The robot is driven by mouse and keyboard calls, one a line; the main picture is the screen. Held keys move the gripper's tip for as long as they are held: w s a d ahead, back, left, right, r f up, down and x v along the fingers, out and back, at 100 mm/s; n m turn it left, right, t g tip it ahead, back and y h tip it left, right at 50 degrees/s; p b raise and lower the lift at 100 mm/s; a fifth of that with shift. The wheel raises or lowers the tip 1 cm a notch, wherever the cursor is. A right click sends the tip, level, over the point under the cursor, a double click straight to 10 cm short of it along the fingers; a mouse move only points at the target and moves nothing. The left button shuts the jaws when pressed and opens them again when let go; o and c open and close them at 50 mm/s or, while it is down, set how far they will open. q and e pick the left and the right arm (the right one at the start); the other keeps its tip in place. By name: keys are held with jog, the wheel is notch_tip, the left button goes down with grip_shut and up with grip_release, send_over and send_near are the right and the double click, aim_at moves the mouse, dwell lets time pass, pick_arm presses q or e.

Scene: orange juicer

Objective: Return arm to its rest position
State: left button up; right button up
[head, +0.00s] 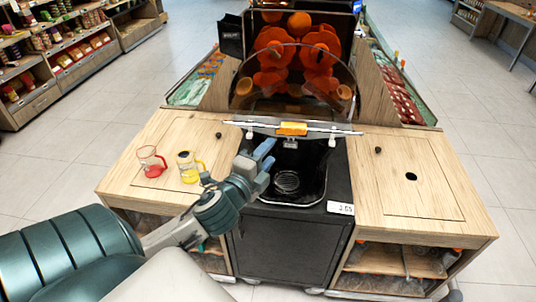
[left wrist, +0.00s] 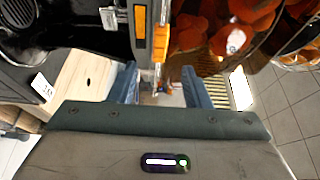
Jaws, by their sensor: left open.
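My left gripper (head: 264,153) is in front of the orange juicer (head: 272,85) in the head view, above the left part of the black bay. Its fingers are spread with nothing between them; the gap also shows in the left wrist view (left wrist: 160,88). The fingertips sit just below the juicer's clear cover and left of its orange tab (head: 292,128). They look close to the cover's lower edge, but I cannot tell whether they touch. My left arm reaches in from the lower left. My right gripper is in neither view.
A red-handled jug (head: 151,161) and a yellow-handled jug (head: 189,167) stand on the left wooden counter (head: 125,180), left of my gripper. The right wooden counter (head: 410,190) is bare with a round hole. A black bay (head: 305,185) lies below the gripper.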

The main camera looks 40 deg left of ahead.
pick_arm(q)
jog(key=s+f+n+g+y, duration=0.1)
jog(key=s+f+n+g, duration=0.35)
jog(key=f, duration=0.25)
jog(key=s+f+n+g, duration=0.3)
jog(key=f+n, duration=0.2)
jog(key=f, duration=0.1)
jog(key=s+d+f+n+g+h, duration=0.3)
jog(key=s+d+f+n+g, duration=0.45)
jog(key=s, duration=0.45)
notch_tip(320, 180, down, 35)
jog(key=s+a+m, duration=0.1)
jog(key=s+a, duration=0.1)
jog(key=s+a+f+g, duration=0.1)
jog(key=s+f, duration=1.5)
jog(key=s, duration=0.1)
jog(key=shift+s+f+g, duration=0.3)
jog(key=shift+f, duration=0.05)
